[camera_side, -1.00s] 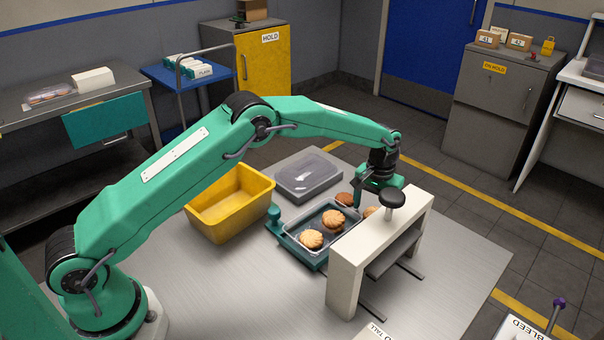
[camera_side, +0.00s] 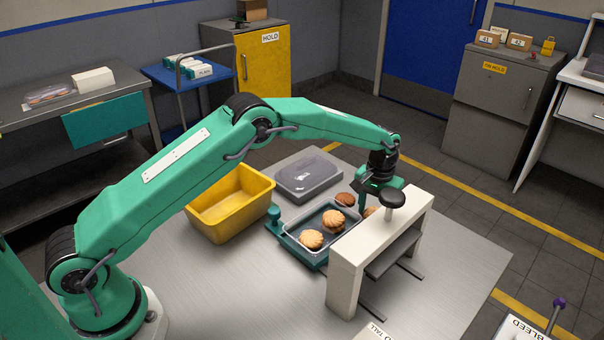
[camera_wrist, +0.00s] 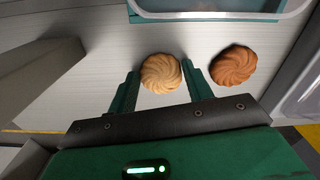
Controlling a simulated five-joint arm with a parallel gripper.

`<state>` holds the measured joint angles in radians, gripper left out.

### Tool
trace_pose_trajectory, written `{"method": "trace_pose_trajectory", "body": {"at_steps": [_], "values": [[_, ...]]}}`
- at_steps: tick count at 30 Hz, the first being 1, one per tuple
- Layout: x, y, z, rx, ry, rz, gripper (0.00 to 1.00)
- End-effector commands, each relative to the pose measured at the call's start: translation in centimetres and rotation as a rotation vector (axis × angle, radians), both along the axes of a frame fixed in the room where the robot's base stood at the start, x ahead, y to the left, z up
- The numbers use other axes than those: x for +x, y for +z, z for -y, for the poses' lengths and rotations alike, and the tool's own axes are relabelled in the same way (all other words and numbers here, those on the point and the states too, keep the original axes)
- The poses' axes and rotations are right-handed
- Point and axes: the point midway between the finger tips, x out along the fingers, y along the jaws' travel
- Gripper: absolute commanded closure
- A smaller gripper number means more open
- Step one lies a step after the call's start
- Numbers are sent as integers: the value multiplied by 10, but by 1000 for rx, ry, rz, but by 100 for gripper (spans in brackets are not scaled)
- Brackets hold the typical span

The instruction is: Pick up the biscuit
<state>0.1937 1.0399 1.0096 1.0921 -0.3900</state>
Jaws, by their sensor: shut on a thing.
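A pale, swirled biscuit (camera_wrist: 161,74) lies between the two green fingers of my gripper (camera_wrist: 160,78) in the wrist view. My gripper is shut on it, with a finger on each side. In the side view, the biscuit (camera_side: 369,211) is partly hidden behind the press-like stand and below my gripper (camera_side: 368,203). A darker brown biscuit (camera_wrist: 233,65) lies on the table just right of the right finger in the wrist view. It also shows in the side view (camera_side: 346,199). A clear tray (camera_side: 291,234) in a green holder contains two biscuits (camera_side: 333,219).
A white stand with a black knob (camera_side: 345,265) is close in front of my gripper. A grey lidded box (camera_side: 310,180) and a yellow bin (camera_side: 232,218) stand behind and left of the tray. The metal table (camera_side: 235,290) is clear at the front left.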

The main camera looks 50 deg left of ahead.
Motion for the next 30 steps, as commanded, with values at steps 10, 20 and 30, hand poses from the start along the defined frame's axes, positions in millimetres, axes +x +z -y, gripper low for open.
{"method": "trace_pose_trajectory", "body": {"at_steps": [10,20,30], "values": [[0,12,0,-1,0,1,58],[1,57,0,0,0,4,58],[0,96,0,-1,0,1,58]]}}
